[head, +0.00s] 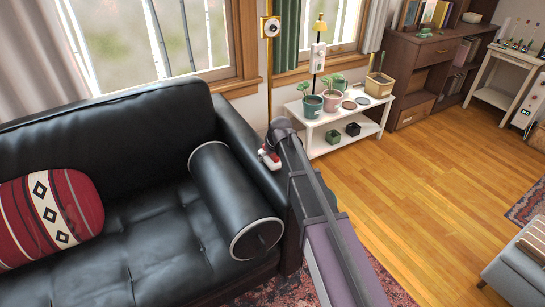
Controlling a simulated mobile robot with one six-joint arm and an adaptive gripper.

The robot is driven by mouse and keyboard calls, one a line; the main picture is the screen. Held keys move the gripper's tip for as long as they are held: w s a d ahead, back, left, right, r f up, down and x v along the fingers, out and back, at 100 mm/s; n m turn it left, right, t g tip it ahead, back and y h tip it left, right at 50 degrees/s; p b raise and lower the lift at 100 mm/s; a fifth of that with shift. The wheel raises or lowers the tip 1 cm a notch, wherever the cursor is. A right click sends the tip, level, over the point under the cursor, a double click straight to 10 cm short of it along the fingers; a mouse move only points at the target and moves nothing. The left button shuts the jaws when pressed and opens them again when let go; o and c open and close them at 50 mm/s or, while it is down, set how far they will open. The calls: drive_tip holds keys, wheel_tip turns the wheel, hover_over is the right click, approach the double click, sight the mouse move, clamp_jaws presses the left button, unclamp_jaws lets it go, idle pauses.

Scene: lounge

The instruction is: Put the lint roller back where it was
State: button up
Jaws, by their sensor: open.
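A small red and white object (268,157), which looks like the lint roller, rests at the right armrest (248,150) of the black leather sofa. It is small and partly hidden by my arm. My arm reaches in from the lower right, and my gripper (276,141) is at its far end, right beside the red and white object. The jaws are open, but the fingers are mostly hidden behind the wrist. I cannot tell whether they touch the object.
A black bolster (235,200) lies against the sofa's right armrest, and a red patterned cushion (48,218) is at left. A white plant table (345,130) with pots stands beyond the armrest. A dark bookcase (425,75) is farther right.

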drive_tip(key=shift+p+v, duration=5.5)
drive_tip(key=shift+v, duration=0.6)
drive_tip(key=shift+s+d, duration=0.3)
drive_tip(key=s+d+f+m+g+h, duration=0.1)
drive_tip(key=s+d+m, duration=0.5)
drive_tip(key=s+d, duration=1.5)
drive_tip(key=s+g+h, duration=0.1)
drive_tip(key=g, duration=0.1)
drive_tip(key=shift+f+m+g, duration=0.2)
drive_tip(key=shift+m+g, duration=0.1)
drive_tip(key=shift+m, duration=0.1)
drive_tip(key=shift+s, duration=0.15)
